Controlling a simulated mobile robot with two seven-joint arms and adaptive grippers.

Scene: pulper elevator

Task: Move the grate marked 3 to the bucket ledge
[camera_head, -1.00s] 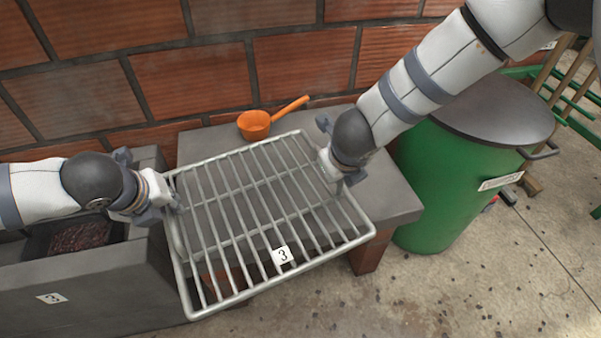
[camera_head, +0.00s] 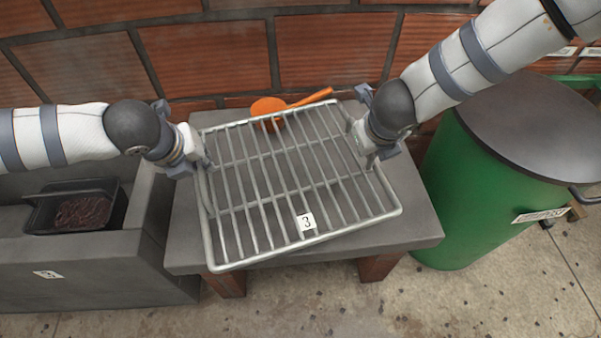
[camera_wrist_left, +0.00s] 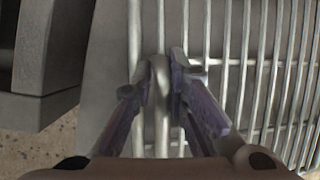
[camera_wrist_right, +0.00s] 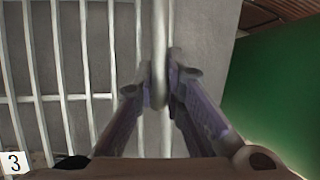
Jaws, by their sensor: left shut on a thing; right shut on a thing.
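The grate marked 3 (camera_head: 265,205) is a metal rack of parallel bars with a white "3" tag (camera_head: 307,222) near its front edge. It is over the grey ledge (camera_head: 400,245), turned slightly; I cannot tell whether it touches the ledge. My left gripper (camera_head: 205,165) is shut on its left side bar, which also shows between the fingers in the left wrist view (camera_wrist_left: 160,85). My right gripper (camera_head: 368,160) is shut on its right side bar, seen between the fingers in the right wrist view (camera_wrist_right: 159,75). An orange ladle (camera_head: 268,106) lies partly under the grate's far edge.
A grey trough (camera_head: 80,265) on the left holds a black container (camera_head: 118,205) of dark red material. A green barrel (camera_head: 465,205) with a dark lid stands close on the right. A brick wall (camera_head: 330,45) runs behind. The floor in front is clear.

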